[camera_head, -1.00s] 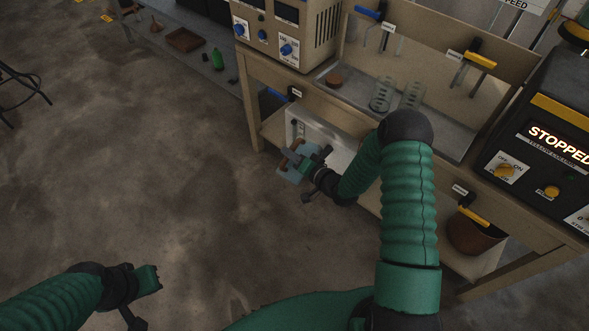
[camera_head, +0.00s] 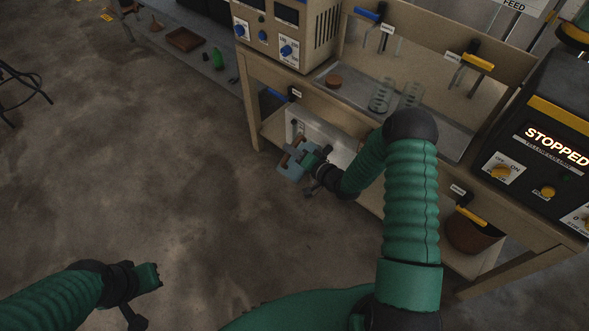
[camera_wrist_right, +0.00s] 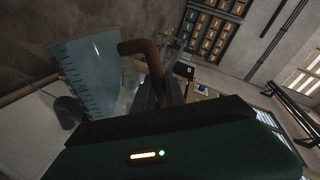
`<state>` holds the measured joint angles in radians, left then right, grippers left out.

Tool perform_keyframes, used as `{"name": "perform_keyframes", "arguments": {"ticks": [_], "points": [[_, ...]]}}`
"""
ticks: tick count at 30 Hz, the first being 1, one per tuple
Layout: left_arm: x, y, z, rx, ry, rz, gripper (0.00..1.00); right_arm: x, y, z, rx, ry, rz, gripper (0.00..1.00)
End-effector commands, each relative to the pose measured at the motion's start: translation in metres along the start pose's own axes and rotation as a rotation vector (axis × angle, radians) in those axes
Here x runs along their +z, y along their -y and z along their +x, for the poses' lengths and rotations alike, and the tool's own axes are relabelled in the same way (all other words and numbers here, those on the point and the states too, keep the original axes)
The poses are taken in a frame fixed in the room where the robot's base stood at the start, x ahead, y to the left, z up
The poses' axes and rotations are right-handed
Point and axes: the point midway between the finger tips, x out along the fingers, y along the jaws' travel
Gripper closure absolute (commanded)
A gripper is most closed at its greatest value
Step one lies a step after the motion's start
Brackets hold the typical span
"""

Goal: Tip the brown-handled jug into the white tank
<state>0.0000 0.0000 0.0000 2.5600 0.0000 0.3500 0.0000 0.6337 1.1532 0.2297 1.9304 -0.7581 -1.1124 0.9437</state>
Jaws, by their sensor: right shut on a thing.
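The translucent blue jug (camera_head: 287,168) has a brown handle (camera_wrist_right: 137,47) and dark measuring marks on its wall (camera_wrist_right: 85,72). My right gripper (camera_head: 304,156) is shut on the handle and holds the jug in the air, tilted, at the front of the bench's lower shelf. The white tank (camera_head: 339,148) stands on that shelf, just behind and to the right of the jug; my right arm hides part of it. Whether anything is in the jug I cannot tell. My left gripper (camera_head: 150,278) hangs empty over the floor at lower left; its finger opening is unclear.
The bench top holds two glass vessels (camera_head: 382,96) and a small brown dish (camera_head: 333,81). A brown pot (camera_head: 470,234) sits lower right. A dark machine reading STOPPED (camera_head: 545,140) stands at right.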

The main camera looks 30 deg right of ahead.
Motion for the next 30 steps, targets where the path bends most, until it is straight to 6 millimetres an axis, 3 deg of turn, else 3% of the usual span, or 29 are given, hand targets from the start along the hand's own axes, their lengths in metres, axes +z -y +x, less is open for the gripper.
{"name": "perform_keyframes", "arguments": {"ticks": [9,26,30], "points": [[-0.003,0.0,-0.013,0.0,0.0,0.0,1.0,-0.013,0.008,-0.002,-0.004,0.017,0.064,1.0],[-0.003,0.0,-0.012,0.0,0.0,0.0,1.0,-0.013,0.006,-0.001,-0.004,0.021,0.072,1.0],[-0.004,0.0,-0.019,0.0,0.0,0.0,1.0,-0.02,0.01,-0.003,-0.004,0.029,0.102,1.0]]}}
